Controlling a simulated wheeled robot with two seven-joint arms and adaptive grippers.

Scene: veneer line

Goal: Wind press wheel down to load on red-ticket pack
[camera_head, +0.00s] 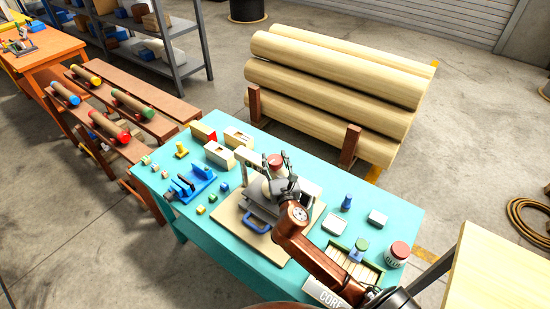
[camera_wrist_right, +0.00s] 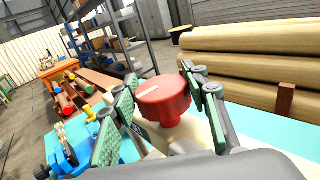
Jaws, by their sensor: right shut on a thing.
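A red round knob (camera_head: 275,160) with a white mark tops the pale, grey-based unit on a wooden board (camera_head: 233,222). I cannot tell for sure that it is the press wheel. My right gripper (camera_head: 278,164) is shut on it from above. In the right wrist view, the knob (camera_wrist_right: 165,98) sits between the green-padded fingers (camera_wrist_right: 154,106). The grey base (camera_head: 262,207) has a blue handle (camera_head: 254,222) at its front. A pale block with a red face (camera_head: 211,137) stands at the table's back left; I cannot tell if it is the red-ticket pack. My left gripper is out of view.
The turquoise table (camera_head: 316,268) also holds a blue vise (camera_head: 190,184), small blocks, a slatted tray (camera_head: 352,268) and a red-lidded jar (camera_head: 397,254). Stacked logs (camera_head: 330,85) lie behind it. A bench with coloured rollers (camera_head: 116,125) stands at the left.

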